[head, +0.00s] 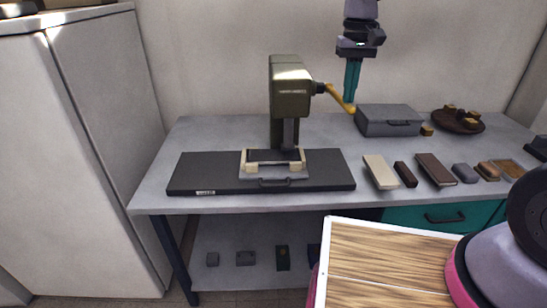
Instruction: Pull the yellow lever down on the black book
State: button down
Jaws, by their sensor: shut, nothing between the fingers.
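An olive-green press (290,92) stands on the table with its head over a flat black slab (215,176). A yellow lever (338,97) sticks out from the press's right side, slanting down to the right. A small black flat piece, perhaps the black book (262,156), lies between cream blocks under the press; I cannot tell for sure. My gripper (350,99), with teal fingers, points down from above, shut and empty. Its tips are at the lever's outer end in the picture, just above or behind its knob; I cannot tell whether they touch.
A grey case (389,120) sits right of the lever, close to my gripper. A brown round tray (459,122) with small blocks is farther right. Several flat pieces, including a cream one (380,171), line the table's front right. A white cabinet (75,150) stands left.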

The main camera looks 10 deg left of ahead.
jog(key=shift+f, duration=0.1)
jog(key=shift+f, duration=1.35)
jog(key=shift+w+f, duration=0.1)
jog(key=shift+f, duration=1.25)
jog(key=shift+w+a+f, duration=0.1)
jog(key=shift+w+f, duration=0.1)
jog(key=shift+f, duration=0.45)
jog(key=shift+w+a+f, duration=0.1)
jog(key=shift+w+f, duration=0.05)
jog(key=shift+f, duration=0.5)
